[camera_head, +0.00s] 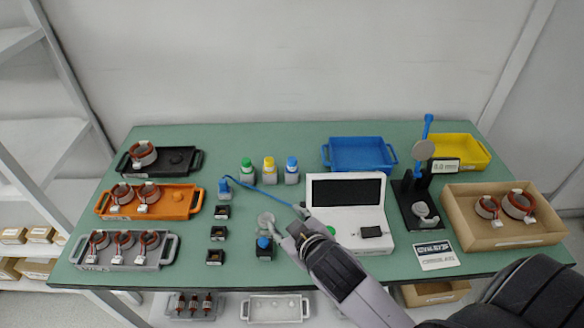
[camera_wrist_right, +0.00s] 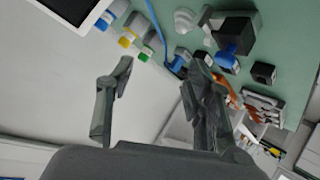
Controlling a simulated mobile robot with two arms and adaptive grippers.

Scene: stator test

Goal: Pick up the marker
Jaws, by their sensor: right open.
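No single object is clearly a marker. Candidates are the upright pieces with green (camera_head: 247,165), yellow (camera_head: 269,165) and blue (camera_head: 291,166) caps in grey holders at the table's back middle. Another is a blue-topped piece (camera_head: 264,243) on a black block near the front; it shows in the wrist view (camera_wrist_right: 236,38). My right gripper (camera_head: 286,221) is open and empty over the table, just right of the blue-topped piece and in front of the capped pieces. Its two fingers (camera_wrist_right: 165,63) stand apart in the wrist view. My left gripper is not in view.
A white device with a dark screen (camera_head: 346,190) stands right of the gripper. A blue cable (camera_head: 264,191) and a grey round piece (camera_head: 266,218) lie nearby. Small black boxes (camera_head: 217,233) and trays with coils (camera_head: 166,203) are left. A cardboard box (camera_head: 502,238) is right.

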